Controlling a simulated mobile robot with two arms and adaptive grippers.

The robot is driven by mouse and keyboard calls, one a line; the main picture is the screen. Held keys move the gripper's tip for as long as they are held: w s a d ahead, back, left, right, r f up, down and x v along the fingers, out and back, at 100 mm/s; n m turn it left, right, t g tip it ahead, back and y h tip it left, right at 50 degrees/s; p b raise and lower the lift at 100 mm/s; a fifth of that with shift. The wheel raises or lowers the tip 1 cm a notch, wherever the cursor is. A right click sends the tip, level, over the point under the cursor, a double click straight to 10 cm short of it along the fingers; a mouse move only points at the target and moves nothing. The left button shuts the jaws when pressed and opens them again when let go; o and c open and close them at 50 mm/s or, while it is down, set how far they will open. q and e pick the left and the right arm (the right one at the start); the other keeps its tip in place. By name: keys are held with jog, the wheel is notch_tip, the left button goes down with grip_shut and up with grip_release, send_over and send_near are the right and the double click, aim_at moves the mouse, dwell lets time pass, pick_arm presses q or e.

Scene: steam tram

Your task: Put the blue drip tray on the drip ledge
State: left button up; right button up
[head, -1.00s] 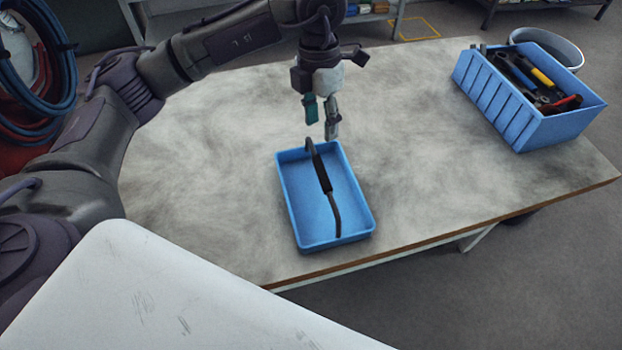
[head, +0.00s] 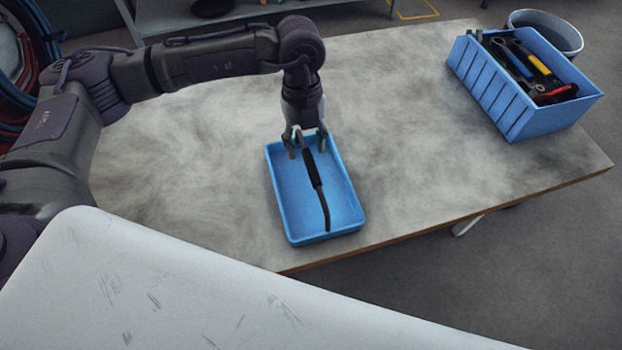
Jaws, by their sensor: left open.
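The blue drip tray (head: 345,213) lies flat on the table near its front edge. A black bent-ended tool (head: 316,180) lies lengthwise inside it. My left gripper (head: 306,152) is open, pointing down over the far end of the tray. Its fingers are close to the tool's far end, and I cannot tell whether they touch the tool or the tray. The drip ledge cannot be made out in this view. My right gripper is not in view.
A blue bin (head: 540,121) of several hand tools stands at the table's right end, with a grey tub (head: 556,30) behind it. The table (head: 430,130) between tray and bin is clear. A white scuffed surface (head: 180,290), perhaps mine, fills the lower left.

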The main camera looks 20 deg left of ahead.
aim_at(311, 165)
pick_arm(q)
jog(key=shift+s+f, duration=0.1)
jog(key=shift+f, duration=0.5)
jog(key=shift+s+d+f+p, duration=0.1)
jog(key=shift+d+f+p, duration=0.15)
jog(key=shift+p, duration=0.2)
jog(key=f, duration=0.1)
jog(key=d+f+p, duration=0.1)
jog(key=f, duration=0.1)
jog(key=shift+s+f+p, duration=0.15)
jog(key=shift+f+p, duration=0.15)
jog(key=shift+f, duration=0.45)
grip_shut()
jog(key=shift+r, duration=0.1)
